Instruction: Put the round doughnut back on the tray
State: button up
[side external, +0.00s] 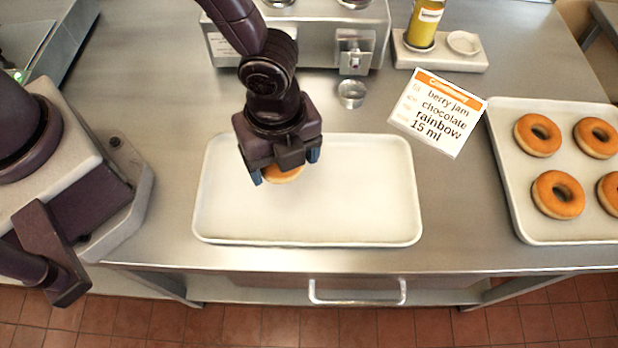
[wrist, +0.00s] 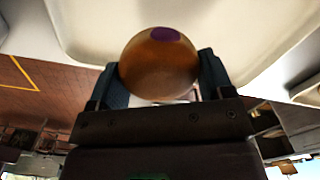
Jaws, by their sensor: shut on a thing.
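A round doughnut (wrist: 160,72) without a hole is between the fingers of my gripper (wrist: 162,85) in the wrist view. It is golden brown with a purple spot on its upper edge. In the side view my gripper (side external: 286,176) is shut on the doughnut (side external: 283,174), mostly hidden under the hand. They are over the left-middle part of an otherwise empty white tray (side external: 340,205). I cannot tell whether the doughnut touches the tray.
A second tray (side external: 517,200) at the right holds several ring doughnuts (side external: 558,194). A dispenser machine (side external: 300,40), a small metal cup (side external: 351,93) and a yellow bottle (side external: 424,25) are at the back.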

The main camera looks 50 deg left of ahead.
aim_at(309, 192)
jog(key=f, duration=0.1)
jog(key=w+d+f, duration=0.2)
jog(key=f, duration=0.1)
jog(key=shift+w+d, duration=0.1)
jog(key=shift+w, duration=0.1)
jog(key=shift+w+d+f, duration=0.15)
jog(key=shift+f, duration=1.65)
jog(key=shift+f, duration=0.1)
jog(key=o, duration=0.9)
notch_tip(309, 192, up, 12)
jog(key=shift+r, duration=0.15)
